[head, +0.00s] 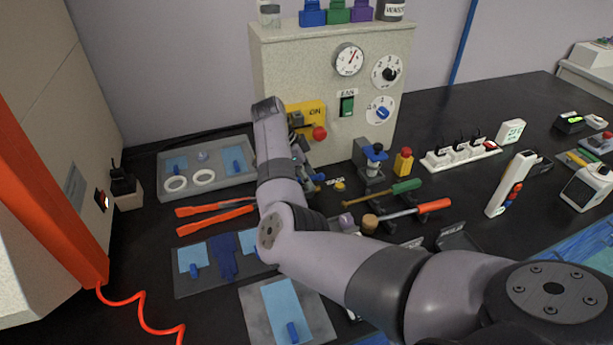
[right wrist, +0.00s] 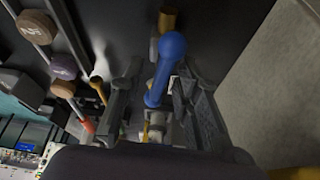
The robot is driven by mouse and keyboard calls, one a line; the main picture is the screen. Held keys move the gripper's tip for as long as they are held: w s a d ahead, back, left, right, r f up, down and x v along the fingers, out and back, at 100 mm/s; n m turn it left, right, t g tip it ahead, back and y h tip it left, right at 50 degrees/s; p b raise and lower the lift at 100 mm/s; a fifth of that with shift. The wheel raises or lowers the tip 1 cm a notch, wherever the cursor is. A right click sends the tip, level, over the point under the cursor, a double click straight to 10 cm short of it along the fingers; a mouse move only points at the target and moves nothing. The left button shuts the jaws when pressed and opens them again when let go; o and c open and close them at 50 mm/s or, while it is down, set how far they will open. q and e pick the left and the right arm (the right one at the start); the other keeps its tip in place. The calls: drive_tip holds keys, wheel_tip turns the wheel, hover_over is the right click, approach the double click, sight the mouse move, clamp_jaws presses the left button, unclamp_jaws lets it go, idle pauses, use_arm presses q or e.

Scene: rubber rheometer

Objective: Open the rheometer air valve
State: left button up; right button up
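A blue lever (right wrist: 164,72) with a rounded end shows in the right wrist view, apparently the air valve handle. A brass-coloured end piece (right wrist: 167,18) lies in line beyond it. My right gripper (right wrist: 158,75) is open, with one finger on each side of the lever. Gaps show beside the lever, and I cannot tell whether a finger touches it. In the head view my right gripper (head: 305,164) is low in front of the beige gauge panel (head: 295,68), mostly hidden by my own wrist. A small blue part (head: 317,178) shows beside it. My left gripper is not in view.
A red knob (head: 319,133) on a yellow plate is just above the gripper. A blue-topped fitting (head: 375,153) and a red-topped yellow button (head: 404,161) stand to the right. Green-handled (head: 406,186) and red-handled (head: 434,206) tools lie in front. A grey tray (head: 226,184) lies left.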

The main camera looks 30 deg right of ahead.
drive_tip(key=shift+c, duration=0.6)
clamp_jaws()
